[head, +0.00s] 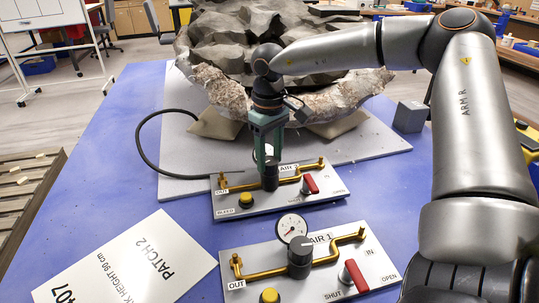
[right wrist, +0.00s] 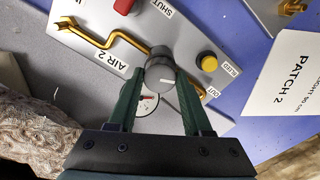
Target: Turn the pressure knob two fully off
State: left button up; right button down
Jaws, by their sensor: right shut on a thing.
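The AIR 2 panel (head: 226,208) lies on the blue table, with a brass pipe, a red lever, a yellow bleed button and a black pressure knob (head: 270,182). My right gripper (head: 269,165) points down over this knob and is shut on it. In the right wrist view the fingers (right wrist: 160,80) stand on either side of the knob (right wrist: 159,66), which has a pale mark on its face. The gauge (right wrist: 147,103) shows partly between the fingers; in the head view the gripper hides it. My left gripper is not in view.
The AIR 1 panel (head: 230,261), with its own knob (head: 299,258) and gauge (head: 291,227), lies nearer. A PATCH 2 sheet (head: 130,262) lies at left. A large fossil rock (head: 230,45) and a black hose (head: 139,140) are behind. A grey block (head: 410,116) stands at right.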

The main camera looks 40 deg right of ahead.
aim_at(270, 161)
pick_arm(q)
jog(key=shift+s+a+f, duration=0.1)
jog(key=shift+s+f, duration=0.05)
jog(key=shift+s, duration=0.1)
pick_arm(e)
jog(key=shift+n, duration=0.6)
jog(key=c, duration=0.7)
grip_release()
jog(key=o, duration=0.4)
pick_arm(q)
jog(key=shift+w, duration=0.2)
pick_arm(e)
jog(key=shift+r, duration=0.15)
pick_arm(q)
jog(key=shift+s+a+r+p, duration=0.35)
jog(key=shift+p, duration=0.4)
pick_arm(e)
notch_tip(270, 161, up, 12)
jog(key=shift+r, duration=0.15)
